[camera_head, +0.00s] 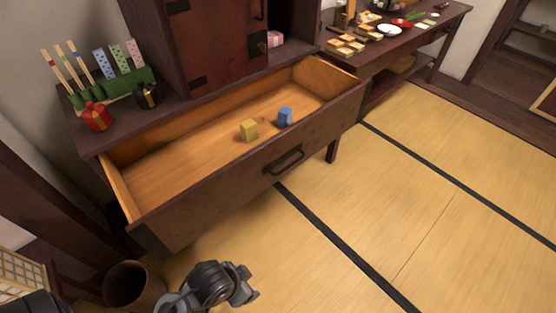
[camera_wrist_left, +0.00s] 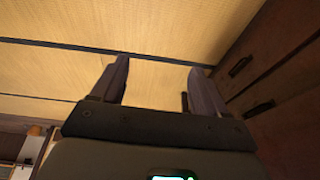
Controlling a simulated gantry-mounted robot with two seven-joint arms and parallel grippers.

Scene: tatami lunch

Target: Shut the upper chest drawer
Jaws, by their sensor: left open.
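The upper chest drawer (camera_head: 215,195) is pulled well out, its dark front tilted across the head view. A black bar handle (camera_head: 284,162) sits on that front. Dark wooden fronts with handles (camera_wrist_left: 240,67) show at the right there. My right gripper is not seen.
The chest top (camera_head: 178,108) bears a green holder with sticks and patterned cards, and red and black wrapped items. A side table (camera_head: 447,22) with food stands at the back right. A brown bin (camera_head: 130,288) is left of my gripper. Open tatami (camera_head: 350,215) lies to the right.

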